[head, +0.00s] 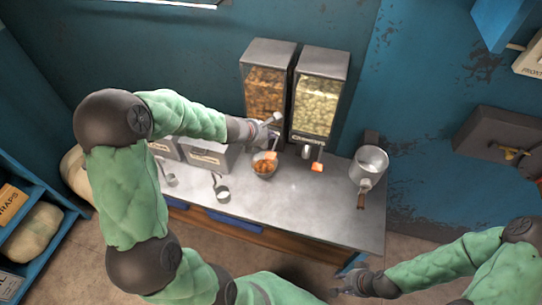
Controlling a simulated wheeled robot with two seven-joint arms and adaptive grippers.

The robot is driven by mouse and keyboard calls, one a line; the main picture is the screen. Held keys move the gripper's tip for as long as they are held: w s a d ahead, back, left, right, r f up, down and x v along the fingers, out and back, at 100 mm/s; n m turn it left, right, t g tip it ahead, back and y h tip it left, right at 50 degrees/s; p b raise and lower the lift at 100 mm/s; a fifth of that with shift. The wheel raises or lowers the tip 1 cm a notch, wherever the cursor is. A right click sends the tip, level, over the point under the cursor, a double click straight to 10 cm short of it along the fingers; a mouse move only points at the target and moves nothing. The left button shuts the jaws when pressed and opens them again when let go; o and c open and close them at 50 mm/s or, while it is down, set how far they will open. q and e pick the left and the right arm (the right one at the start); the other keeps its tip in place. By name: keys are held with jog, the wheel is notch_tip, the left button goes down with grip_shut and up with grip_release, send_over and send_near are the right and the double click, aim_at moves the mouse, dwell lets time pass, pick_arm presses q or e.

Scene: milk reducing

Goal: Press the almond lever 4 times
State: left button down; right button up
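Two clear dispensers stand side by side at the back of the counter. The left dispenser (265,90) holds brown, almond-like pieces, and the right dispenser (318,104) holds pale pieces. My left gripper (271,126) is at the lower front of the left dispenser, by its outlet, and hides much of the lever there. I cannot tell if its fingers touch the lever or are open. An orange tab (271,155) shows just below it. A bowl (264,172) with orange-brown pieces sits under this outlet. My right gripper (350,287) is low, in front of the counter, its fingers too small to judge.
The right dispenser has its own orange-tipped lever (317,167). A metal saucepan (369,164) stands on the right of the counter (290,208). Two small scoops (222,192) (171,180) and grey bins (205,156) are at the left. The counter's front middle is clear.

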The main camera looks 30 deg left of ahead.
aim_at(271, 156)
pick_arm(q)
jog(key=shift+f+b, duration=4.1)
jog(key=shift+f, duration=0.3)
jog(key=shift+f+b, duration=0.4)
jog(key=shift+b, duration=0.05)
jog(key=shift+f+b, duration=1.2)
jog(key=shift+f, duration=0.1)
jog(key=shift+r, duration=0.1)
jog(key=shift+r+p, duration=1.55)
jog(key=shift+r, duration=0.1)
notch_tip(271, 156, up, 5)
jog(key=p, duration=0.4)
jog(key=shift+p, duration=0.4)
